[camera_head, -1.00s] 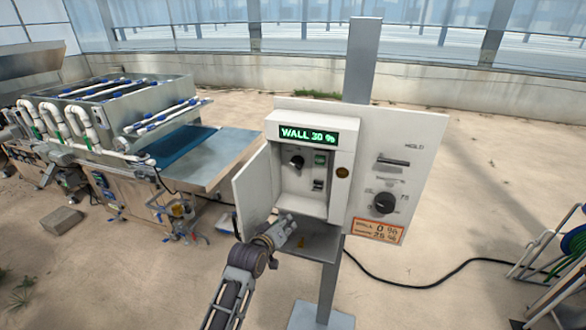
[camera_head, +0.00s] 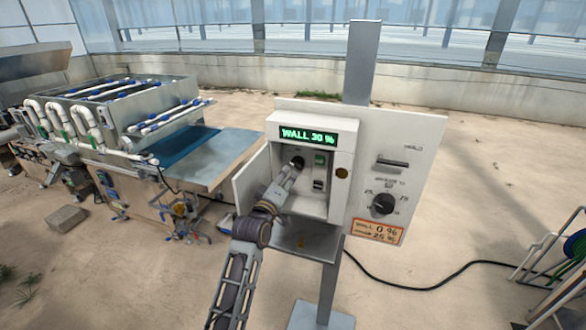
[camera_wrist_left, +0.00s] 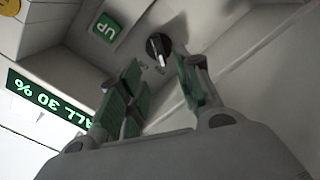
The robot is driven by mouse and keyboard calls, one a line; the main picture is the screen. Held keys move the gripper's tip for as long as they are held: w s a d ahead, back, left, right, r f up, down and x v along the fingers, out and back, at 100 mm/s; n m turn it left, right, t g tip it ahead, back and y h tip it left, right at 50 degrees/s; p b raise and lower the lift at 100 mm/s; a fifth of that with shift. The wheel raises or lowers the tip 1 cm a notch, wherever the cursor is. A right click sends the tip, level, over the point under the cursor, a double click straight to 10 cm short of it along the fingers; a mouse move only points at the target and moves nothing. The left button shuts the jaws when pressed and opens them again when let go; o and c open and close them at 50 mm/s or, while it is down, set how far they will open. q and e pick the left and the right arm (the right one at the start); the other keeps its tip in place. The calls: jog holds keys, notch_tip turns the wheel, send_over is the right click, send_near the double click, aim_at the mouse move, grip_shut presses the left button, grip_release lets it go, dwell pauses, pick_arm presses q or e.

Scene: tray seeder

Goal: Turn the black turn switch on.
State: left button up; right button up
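The black turn switch (camera_head: 298,162) is a small round knob with a pale pointer line, at the upper left inside the open white control box (camera_head: 318,208). In the left wrist view the switch (camera_wrist_left: 158,47) shows just beyond the fingertips. My left gripper (camera_head: 290,174) reaches into the box from below, its tips close to the switch. In the left wrist view its green-padded fingers (camera_wrist_left: 158,75) are apart with a gap between them, and the switch lies beyond that gap. I cannot tell whether a finger touches it. My right gripper is not in view.
The box door (camera_head: 252,187) stands open on the left. A green UP button (camera_wrist_left: 107,28) and a rocker switch (camera_head: 319,178) sit beside the switch. The display (camera_head: 308,136) reads WALL 30 %. A larger black dial (camera_head: 383,204) is on the panel (camera_head: 425,140) to the right.

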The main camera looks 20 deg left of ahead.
aim_at(294, 165)
pick_arm(q)
jog(key=shift+w, duration=0.1)
jog(key=shift+w+d+p, duration=0.1)
jog(key=shift+w+p, duration=0.85)
jog(key=shift+w, duration=2.65)
grip_shut()
